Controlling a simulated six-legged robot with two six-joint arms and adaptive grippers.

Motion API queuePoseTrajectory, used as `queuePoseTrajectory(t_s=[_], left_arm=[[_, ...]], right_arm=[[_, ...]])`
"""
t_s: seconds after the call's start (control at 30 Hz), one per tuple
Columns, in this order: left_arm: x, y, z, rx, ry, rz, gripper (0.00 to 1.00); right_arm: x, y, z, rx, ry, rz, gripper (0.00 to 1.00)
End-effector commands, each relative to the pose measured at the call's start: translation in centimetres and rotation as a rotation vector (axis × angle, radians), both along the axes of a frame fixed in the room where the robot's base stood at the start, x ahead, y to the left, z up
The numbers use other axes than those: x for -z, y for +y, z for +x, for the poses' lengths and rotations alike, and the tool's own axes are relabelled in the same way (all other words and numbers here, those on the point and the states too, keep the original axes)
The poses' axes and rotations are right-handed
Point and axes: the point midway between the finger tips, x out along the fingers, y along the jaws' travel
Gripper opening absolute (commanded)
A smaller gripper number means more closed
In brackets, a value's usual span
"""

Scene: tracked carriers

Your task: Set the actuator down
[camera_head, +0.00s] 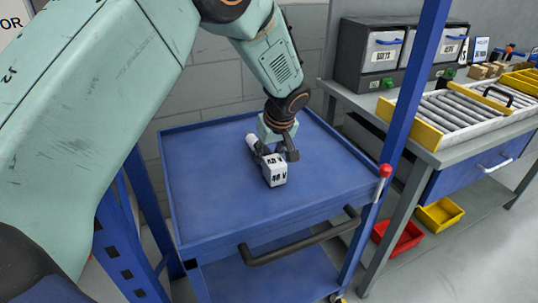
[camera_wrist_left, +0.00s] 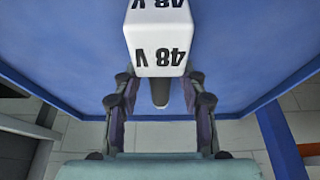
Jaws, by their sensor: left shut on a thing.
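The actuator (camera_head: 274,170) is a white block marked "48 V" with a pale rounded end sticking out to the left. My left gripper (camera_head: 272,152) reaches down from above and is shut on it, over the middle of the blue cart top (camera_head: 205,185). In the left wrist view the actuator (camera_wrist_left: 162,50) shows its white marked faces, with a dark grey rod below them between the fingers of the left gripper (camera_wrist_left: 160,80). I cannot tell whether the actuator touches the cart top. My right gripper is not in view.
The cart top has a raised rim and is otherwise bare. A blue post (camera_head: 408,90) and a red-knobbed lever (camera_head: 384,171) stand at its right. A dark handle (camera_head: 300,240) runs along the front. A workbench (camera_head: 440,152) with a roller tray (camera_head: 470,108) stands right.

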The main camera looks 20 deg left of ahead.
Motion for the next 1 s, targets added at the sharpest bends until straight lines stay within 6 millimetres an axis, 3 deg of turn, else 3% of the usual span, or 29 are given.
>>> queuePoseTrajectory(t_s=[0.47, 0.5, 0.73, 1.0], left_arm=[[0.66, 0.00, 0.30, 0.001, -0.008, 0.000, 0.00], [0.83, 0.00, 0.14, 0.001, -0.002, 0.000, 0.44], [0.76, 0.00, 0.13, 0.001, -0.003, 0.000, 0.64], [0.74, -0.01, 0.14, 0.001, -0.003, 0.000, 0.64]], right_arm=[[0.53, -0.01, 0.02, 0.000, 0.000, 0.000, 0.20], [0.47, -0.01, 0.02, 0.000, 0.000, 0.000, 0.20], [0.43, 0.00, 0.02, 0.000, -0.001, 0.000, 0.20], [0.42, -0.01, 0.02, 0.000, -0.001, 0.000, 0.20]])
